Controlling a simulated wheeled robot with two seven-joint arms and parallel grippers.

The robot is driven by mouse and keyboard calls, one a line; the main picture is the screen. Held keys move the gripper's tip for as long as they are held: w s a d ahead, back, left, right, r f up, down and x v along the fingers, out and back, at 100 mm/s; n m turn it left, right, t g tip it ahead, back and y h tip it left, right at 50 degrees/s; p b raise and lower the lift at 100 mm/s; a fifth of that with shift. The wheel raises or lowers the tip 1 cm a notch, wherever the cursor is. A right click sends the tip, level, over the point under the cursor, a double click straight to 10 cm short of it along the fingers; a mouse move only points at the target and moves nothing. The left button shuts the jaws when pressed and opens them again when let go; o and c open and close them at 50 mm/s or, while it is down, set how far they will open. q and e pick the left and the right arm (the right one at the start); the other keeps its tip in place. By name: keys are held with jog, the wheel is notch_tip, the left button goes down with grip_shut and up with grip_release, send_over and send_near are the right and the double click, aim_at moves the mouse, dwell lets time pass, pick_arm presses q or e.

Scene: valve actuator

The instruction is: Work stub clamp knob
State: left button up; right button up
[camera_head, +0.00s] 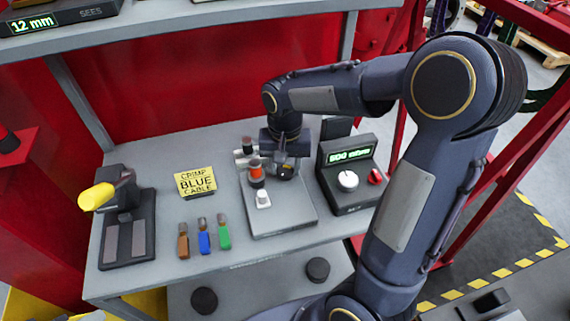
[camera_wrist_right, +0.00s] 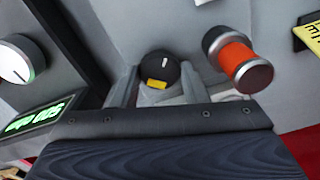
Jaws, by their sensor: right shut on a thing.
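The stub clamp knob is a small black knob with a white mark and a yellow patch. It shows in the right wrist view (camera_wrist_right: 160,66) between the grey fingertips, and in the head view (camera_head: 286,172) just under the gripper. My right gripper (camera_head: 284,162) is shut on it, reaching down over the grey fixture plate (camera_head: 285,216); its fingers also show in the wrist view (camera_wrist_right: 162,90). The gripper body hides part of the knob's base. My left gripper is out of view.
A meter box (camera_head: 347,172) with a green display, white dial and red knob stands close right of the gripper. A white switch (camera_head: 263,199) is in front. A yellow sign (camera_head: 195,182), several coloured cable pieces (camera_head: 204,238) and a yellow-handled press (camera_head: 126,222) lie left.

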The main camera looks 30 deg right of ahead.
aim_at(285, 169)
jog(key=m, duration=0.4)
jog(key=shift+r+m, duration=0.1)
jog(key=shift+m, duration=0.2)
jog(key=shift+m+p, duration=0.4)
jog(key=shift+m, duration=1.2)
jog(key=shift+d+m, duration=0.1)
jog(key=shift+m, duration=0.2)
jog(key=o, duration=1)
notch_tip(285, 169, up, 8)
jog(key=shift+f, duration=0.15)
